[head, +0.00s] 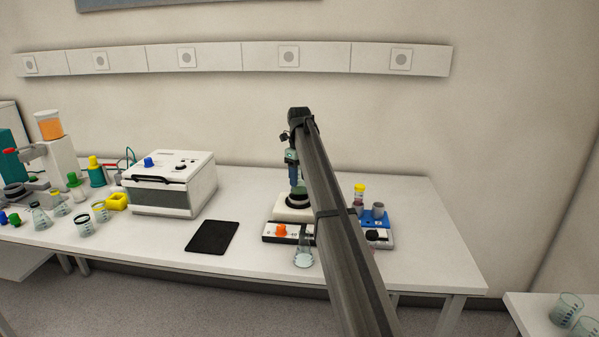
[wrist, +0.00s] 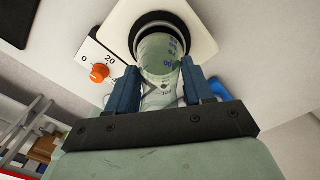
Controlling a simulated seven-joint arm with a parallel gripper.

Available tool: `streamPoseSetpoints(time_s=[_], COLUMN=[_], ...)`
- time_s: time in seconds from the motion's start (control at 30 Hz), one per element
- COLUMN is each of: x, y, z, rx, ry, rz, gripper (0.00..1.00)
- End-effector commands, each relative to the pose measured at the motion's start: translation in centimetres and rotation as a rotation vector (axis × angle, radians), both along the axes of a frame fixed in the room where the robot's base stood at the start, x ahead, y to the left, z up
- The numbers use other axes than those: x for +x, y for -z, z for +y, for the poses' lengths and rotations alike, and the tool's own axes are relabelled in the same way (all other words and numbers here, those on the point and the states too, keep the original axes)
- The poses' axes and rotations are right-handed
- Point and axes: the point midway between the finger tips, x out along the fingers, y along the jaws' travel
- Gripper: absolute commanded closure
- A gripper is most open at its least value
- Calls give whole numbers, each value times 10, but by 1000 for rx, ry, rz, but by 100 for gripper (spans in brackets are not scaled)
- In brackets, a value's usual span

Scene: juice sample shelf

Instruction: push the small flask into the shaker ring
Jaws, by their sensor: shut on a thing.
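The small flask (wrist: 160,50) is clear with a greenish tint and blue markings. Its neck is between the two blue fingers of my gripper (wrist: 158,74), which is shut on it. The black shaker ring (wrist: 139,24) sits on the white shaker plate (wrist: 198,38). The flask's base lines up with the ring in the wrist view, but I cannot tell how deep it sits. In the head view, my gripper (head: 294,180) points down above the ring (head: 298,199), and the flask is mostly hidden there.
The shaker's front has an orange knob (head: 281,231). Another clear flask (head: 303,259) stands before it at the table edge. A blue-topped device (head: 374,221) and a yellow-capped bottle (head: 359,191) are to the right. A black pad (head: 212,237) lies left; table around it is clear.

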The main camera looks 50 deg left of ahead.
Motion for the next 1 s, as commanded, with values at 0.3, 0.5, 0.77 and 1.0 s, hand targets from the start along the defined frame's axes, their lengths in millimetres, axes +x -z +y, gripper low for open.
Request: streamPoseSetpoints(time_s=[0.3,0.5,0.77,1.0], x=[0,0,0,0], y=[6,7,11,15], z=[0,0,0,0], rx=[0,0,0,0], ry=[0,0,0,0], rz=[0,0,0,0], gripper=[82,82,82,82])
